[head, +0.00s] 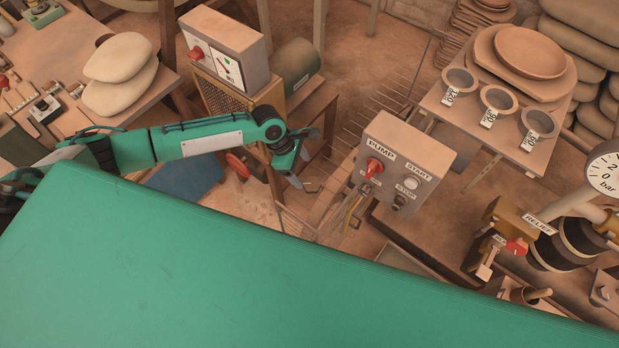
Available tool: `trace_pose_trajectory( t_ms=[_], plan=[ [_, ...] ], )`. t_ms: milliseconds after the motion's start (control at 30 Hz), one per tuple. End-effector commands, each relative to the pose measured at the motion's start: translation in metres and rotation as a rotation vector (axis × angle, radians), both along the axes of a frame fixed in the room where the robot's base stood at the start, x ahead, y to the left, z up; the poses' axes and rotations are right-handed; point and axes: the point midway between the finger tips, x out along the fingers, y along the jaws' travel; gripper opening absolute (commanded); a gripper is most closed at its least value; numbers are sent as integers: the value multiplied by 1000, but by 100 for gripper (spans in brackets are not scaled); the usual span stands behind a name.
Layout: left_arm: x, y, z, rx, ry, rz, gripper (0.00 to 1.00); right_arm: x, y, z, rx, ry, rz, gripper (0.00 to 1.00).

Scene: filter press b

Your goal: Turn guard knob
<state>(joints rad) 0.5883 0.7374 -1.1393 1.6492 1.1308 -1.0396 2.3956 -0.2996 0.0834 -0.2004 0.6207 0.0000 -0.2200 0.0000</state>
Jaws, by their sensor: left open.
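My left gripper (303,160) is open and empty, left of the grey pump box, apart from it. That box (408,140) carries a red knob (373,168) under the word PUMP, with START and STOP buttons beside it. A second grey box (238,38) at the upper left has a red knob (195,53) and a dial; its lettering is too small to read. A red round handle (238,163) shows low behind my left arm, partly hidden. I cannot tell which knob is the guard knob. My right gripper is not in view.
A table (440,92) with labelled rings and a clay dish stands at the upper right. A relief valve with a red part (516,246) and a gauge (605,172) are at the right. Sacks (118,57) lie upper left. My green body hides the lower view.

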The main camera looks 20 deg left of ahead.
Motion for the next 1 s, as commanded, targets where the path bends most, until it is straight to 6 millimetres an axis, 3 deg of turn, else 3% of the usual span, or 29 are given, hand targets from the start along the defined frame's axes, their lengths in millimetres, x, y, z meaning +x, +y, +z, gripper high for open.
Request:
trace_pose_trajectory(
  t_ms=[200,333,767,1000],
  plan=[
    [1,-17,-39,0,1,-1,73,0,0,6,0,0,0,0],
    [2,-23,-54,-1,0,-1,73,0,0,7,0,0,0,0],
    [3,-27,-64,0,-2,-1,73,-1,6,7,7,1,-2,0],
    [2,-27,-64,0,-2,-1,30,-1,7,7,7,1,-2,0]
  ],
)
